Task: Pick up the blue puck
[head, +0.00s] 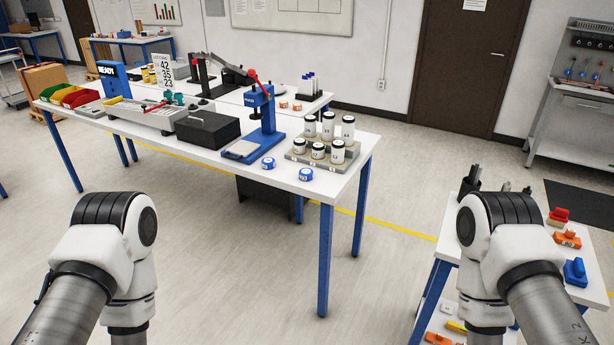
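Two blue pucks with white tops lie near the front edge of the white table (340,189). One blue puck (268,163) is in front of the blue press, and the other blue puck (305,174) is to its right, close to the stepped rack. They are apart from each other, and both are fully visible. Both my arms show in the lower part of the head view, well short of the table, one on each side. Neither gripper shows, so I cannot see their fingers.
A blue press (264,112), a black box (207,130) and a stepped rack (297,154) of white, black-lidded jars stand around the pucks. A smaller white table (451,244) with coloured items is at right. The floor between my arms is clear.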

